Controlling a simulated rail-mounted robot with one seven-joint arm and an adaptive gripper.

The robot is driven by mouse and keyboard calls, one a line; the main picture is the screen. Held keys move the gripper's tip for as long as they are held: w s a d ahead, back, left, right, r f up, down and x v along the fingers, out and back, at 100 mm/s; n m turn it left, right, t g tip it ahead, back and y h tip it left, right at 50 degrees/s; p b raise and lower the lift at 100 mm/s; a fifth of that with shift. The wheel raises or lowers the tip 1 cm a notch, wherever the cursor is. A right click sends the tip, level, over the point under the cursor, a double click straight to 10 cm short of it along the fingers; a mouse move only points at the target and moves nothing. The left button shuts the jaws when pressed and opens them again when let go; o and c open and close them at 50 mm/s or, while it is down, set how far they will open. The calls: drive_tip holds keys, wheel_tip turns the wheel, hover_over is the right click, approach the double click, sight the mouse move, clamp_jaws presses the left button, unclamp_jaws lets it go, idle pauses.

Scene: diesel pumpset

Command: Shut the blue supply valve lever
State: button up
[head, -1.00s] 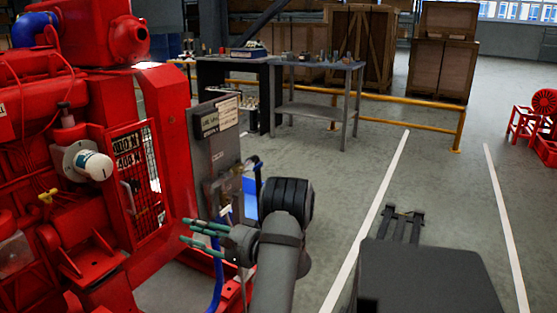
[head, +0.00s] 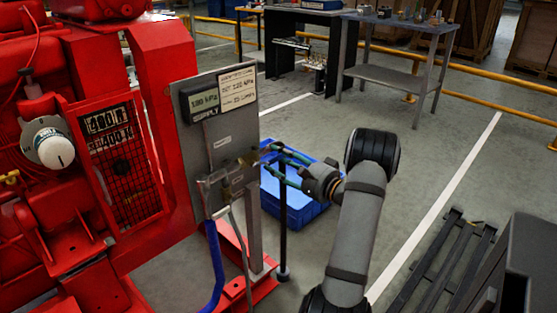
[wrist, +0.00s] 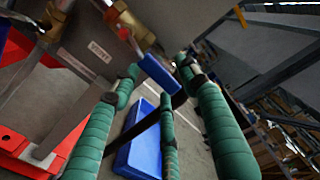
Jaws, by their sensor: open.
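The blue lever (wrist: 158,73) shows in the wrist view as a short blue handle, running down and right from the brass valve (wrist: 131,24). My gripper (head: 272,162) is open, its green fingers pointing left toward the brass fittings (head: 235,176) on the grey panel. In the wrist view the fingers lie on both sides of the lever's blue end, which is near their tips. Whether they touch it I cannot tell. In the head view the lever is not clearly distinguishable behind the fingers.
The grey panel (head: 222,125) carries pressure labels and stands beside the red pumpset (head: 165,100). A blue bin (head: 310,205) sits on the floor behind a dark post (head: 283,225). A blue hose (head: 214,265) hangs below the fittings.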

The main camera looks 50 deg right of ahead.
drive_tip(key=shift+w, duration=0.4)
drive_tip(key=shift+c, duration=0.2)
clamp_jaws()
idle(0.6)
